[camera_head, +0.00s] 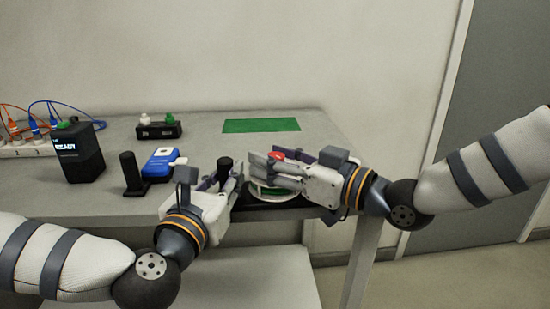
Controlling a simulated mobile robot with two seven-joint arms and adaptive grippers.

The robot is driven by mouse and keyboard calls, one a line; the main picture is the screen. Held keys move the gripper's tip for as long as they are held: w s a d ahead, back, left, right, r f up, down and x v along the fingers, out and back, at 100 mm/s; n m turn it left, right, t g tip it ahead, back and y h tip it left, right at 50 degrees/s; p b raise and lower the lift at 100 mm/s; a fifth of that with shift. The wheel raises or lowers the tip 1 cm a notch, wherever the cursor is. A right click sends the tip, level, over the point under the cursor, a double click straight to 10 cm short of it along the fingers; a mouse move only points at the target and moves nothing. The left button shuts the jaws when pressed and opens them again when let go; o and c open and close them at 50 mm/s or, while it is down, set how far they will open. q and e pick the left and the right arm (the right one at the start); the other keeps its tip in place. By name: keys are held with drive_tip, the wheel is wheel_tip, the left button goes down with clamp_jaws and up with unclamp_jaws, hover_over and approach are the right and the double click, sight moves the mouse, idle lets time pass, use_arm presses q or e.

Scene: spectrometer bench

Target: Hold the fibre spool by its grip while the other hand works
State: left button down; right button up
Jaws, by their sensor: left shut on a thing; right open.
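The fibre spool (266,192) is a low round thing with a white rim and some green, at the table's front edge. Its top is largely hidden by my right gripper. My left gripper (234,172) is shut on a black upright grip (225,164) just left of the spool. How the grip joins the spool is hidden. My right gripper (272,168) is open above the spool, its fingers pointing left. A small red piece (277,155) shows at its fingers; I cannot tell whether it lies between them.
A black box reading READY (80,152), a black post on a base (130,172) and a blue-and-white device (162,163) stand left. Behind are a black holder with white and green knobs (158,128), a green mat (261,125) and a cabled power strip (28,149). The table's back right is clear.

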drive_tip(key=shift+c, duration=0.2)
clamp_jaws()
drive_tip(key=shift+r, duration=0.1)
drive_tip(key=shift+m+t+h, duration=0.6)
drive_tip(key=shift+t+h, duration=0.1)
drive_tip(key=m+t+h, duration=0.1)
drive_tip(key=m+h, duration=0.1)
drive_tip(key=m+t+h, duration=0.2)
drive_tip(key=h, duration=0.1)
drive_tip(key=shift+a+h, duration=0.15)
drive_tip(key=shift+h, duration=0.15)
drive_tip(key=m+h, duration=0.1)
drive_tip(key=h, duration=0.1)
drive_tip(key=m+t+h, duration=0.1)
drive_tip(key=m+h, duration=0.1)
drive_tip(key=h, duration=0.1)
drive_tip(key=shift+m+t, duration=0.3)
drive_tip(key=shift+d+m+h, duration=0.15)
drive_tip(key=shift+m+h, duration=0.7)
drive_tip(key=shift+h, duration=0.5)
drive_tip(key=shift+d+m+h, duration=0.1)
drive_tip(key=shift+m+h, duration=0.75)
drive_tip(key=shift+h, duration=0.5)
